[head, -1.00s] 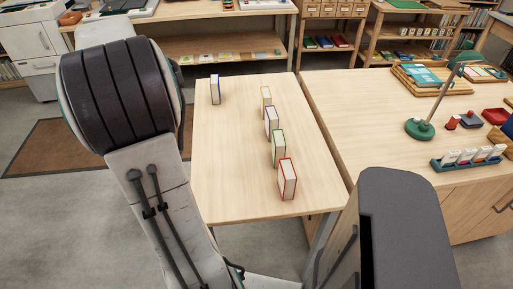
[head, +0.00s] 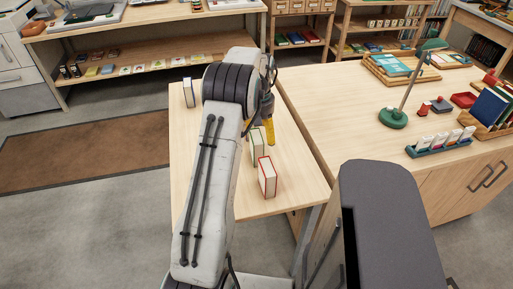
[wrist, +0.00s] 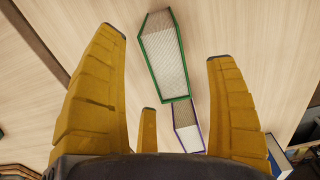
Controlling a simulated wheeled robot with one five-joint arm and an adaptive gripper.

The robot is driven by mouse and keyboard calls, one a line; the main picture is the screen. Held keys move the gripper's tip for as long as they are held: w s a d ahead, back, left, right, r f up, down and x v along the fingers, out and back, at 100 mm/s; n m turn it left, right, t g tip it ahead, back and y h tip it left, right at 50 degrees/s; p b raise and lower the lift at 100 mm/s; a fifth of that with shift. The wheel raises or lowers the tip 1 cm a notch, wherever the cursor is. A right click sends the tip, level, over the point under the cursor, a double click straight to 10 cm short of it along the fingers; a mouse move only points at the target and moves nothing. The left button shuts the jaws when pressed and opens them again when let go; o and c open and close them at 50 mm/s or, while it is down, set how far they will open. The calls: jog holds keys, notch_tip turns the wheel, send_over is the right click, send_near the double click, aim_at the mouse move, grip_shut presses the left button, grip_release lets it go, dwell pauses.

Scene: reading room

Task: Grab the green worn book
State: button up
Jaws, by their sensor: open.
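The green book (head: 258,146), pale-paged with green cover edges, stands on the small wooden table (head: 292,180). It also shows in the wrist view (wrist: 163,55), between and beyond my fingers. My gripper (head: 268,132) is open, with yellow fingers, close to the green book on its far side in the head view. In the wrist view nothing is between the pads of my gripper (wrist: 168,70) in a grasp. I cannot tell whether a finger touches the book. How worn the cover is cannot be made out.
A red-edged book (head: 267,178) stands nearer than the green one. A purple-edged book (wrist: 187,127) stands close to the green one's other end. A blue-edged book (head: 188,93) stands at the far left. A larger table (head: 330,100) with a lamp (head: 393,117) adjoins on the right.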

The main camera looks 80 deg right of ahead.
jog(key=shift+a+f+p, duration=0.15)
jog(key=shift+f+p, duration=0.15)
jog(key=shift+f, duration=2.5)
jog(key=shift+c, duration=0.2)
jog(key=c, duration=1.3)
jog(key=shift+r, duration=0.15)
